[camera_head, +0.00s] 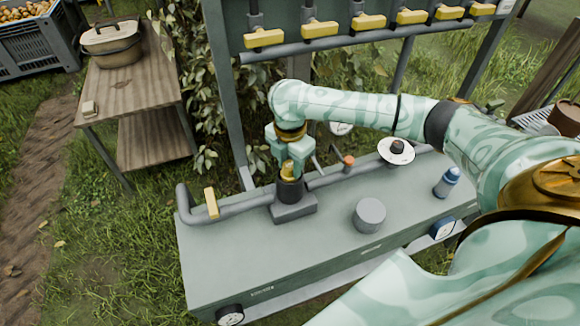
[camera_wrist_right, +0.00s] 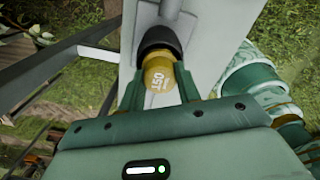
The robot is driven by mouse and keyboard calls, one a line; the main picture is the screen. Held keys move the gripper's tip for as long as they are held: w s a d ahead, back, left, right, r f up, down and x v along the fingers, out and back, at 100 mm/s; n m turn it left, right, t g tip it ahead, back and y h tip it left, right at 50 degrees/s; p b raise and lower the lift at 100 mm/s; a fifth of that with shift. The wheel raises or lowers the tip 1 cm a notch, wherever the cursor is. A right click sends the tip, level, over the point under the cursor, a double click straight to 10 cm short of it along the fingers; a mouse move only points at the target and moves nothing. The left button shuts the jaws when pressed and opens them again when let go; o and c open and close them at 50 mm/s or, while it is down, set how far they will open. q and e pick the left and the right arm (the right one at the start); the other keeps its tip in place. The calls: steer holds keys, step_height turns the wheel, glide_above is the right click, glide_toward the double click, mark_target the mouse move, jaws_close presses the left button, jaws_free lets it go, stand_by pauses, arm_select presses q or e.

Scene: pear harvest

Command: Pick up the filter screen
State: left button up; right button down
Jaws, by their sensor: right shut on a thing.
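The filter screen is a small gold cylinder (camera_head: 288,168) at the mouth of a black filter housing (camera_head: 290,191) on the grey bench. In the right wrist view the gold screen (camera_wrist_right: 160,82) shows the marking 150, and its far end meets the black ring of the housing (camera_wrist_right: 156,42). My right gripper (camera_head: 289,160) comes down from above and is shut on the screen, one finger on each side. How deep the screen sits in the housing is hidden. My left gripper is not in view.
The grey bench (camera_head: 228,262) carries a pipe with a yellow handle (camera_head: 211,203), a grey round cap (camera_head: 369,215), a white disc (camera_head: 396,151) and a blue-white bottle (camera_head: 447,183). A rack with yellow valve handles (camera_head: 320,29) stands behind. The bench's front left is clear.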

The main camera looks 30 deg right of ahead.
step_height(320, 180, up, 17)
steer(key=p, duration=0.7)
